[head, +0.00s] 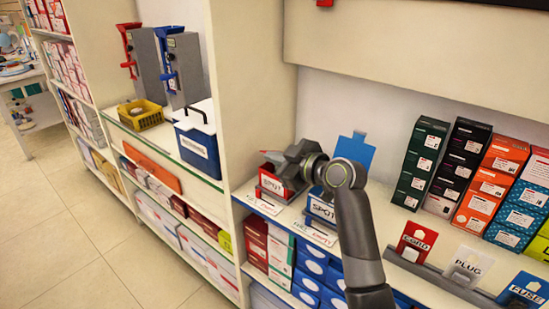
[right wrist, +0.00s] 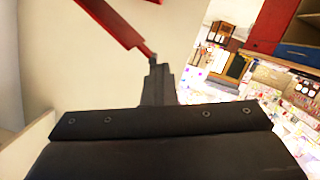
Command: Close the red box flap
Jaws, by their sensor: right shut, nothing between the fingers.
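The red box (head: 270,187), with a white label, stands on the white shelf left of a blue box (head: 321,210). A small red part of its flap (head: 271,156) shows above it, mostly hidden behind my right gripper (head: 287,165). That gripper is shut and empty, right over the red box. In the right wrist view, the flap (right wrist: 108,22) is a slanted red strip at the upper left. Its lower end is close to the tips of my shut fingers (right wrist: 155,80); I cannot tell whether they touch. My left gripper is out of view.
The blue box's flap (head: 355,149) stands upright just right of my right wrist. A tall cream divider (head: 250,90) rises left of the red box. Stacked cartons (head: 420,163) and label cards (head: 416,240) stand to the right on the shelf.

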